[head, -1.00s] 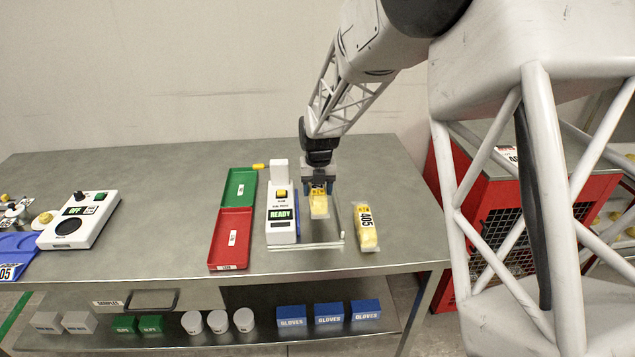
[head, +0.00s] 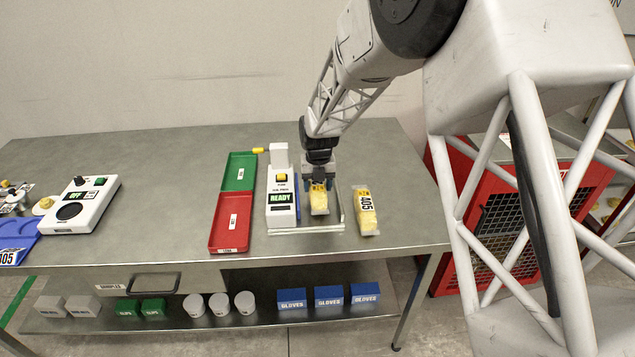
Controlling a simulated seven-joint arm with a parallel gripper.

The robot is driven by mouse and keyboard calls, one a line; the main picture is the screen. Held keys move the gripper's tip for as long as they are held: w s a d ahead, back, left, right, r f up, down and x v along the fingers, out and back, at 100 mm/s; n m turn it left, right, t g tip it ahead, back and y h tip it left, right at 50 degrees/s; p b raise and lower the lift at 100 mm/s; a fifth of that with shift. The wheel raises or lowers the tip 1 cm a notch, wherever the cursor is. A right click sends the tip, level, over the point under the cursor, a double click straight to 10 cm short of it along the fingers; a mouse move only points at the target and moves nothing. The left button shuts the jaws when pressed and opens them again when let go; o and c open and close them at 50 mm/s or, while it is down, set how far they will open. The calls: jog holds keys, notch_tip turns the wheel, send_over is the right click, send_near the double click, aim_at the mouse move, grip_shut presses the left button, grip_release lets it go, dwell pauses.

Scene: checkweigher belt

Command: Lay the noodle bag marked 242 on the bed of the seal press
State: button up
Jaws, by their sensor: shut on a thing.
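The seal press (head: 281,205) stands on the table with its display reading READY. Its flat bed (head: 331,226) lies at its right side, edged by pale rails. My gripper (head: 318,187) is shut on a yellow noodle bag (head: 319,202) and points down over the bed. The fingers cover the bag's upper part, and its number cannot be read. I cannot tell whether the bag touches the bed. Another noodle bag (head: 366,212), marked 405, lies on the table to the right of the bed.
A red tray (head: 213,240) and a green tray (head: 231,182) lie left of the press. A white checkweigher unit (head: 84,205) reading OFF and a blue tray (head: 20,231) are at the far left. A red mesh cage (head: 489,250) stands beyond the table's right end.

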jog(key=shift+f, duration=0.3)
jog(key=shift+f, duration=0.1)
dwell(0.5)
jog(key=o, duration=1.2)
jog(key=shift+r, duration=4.5)
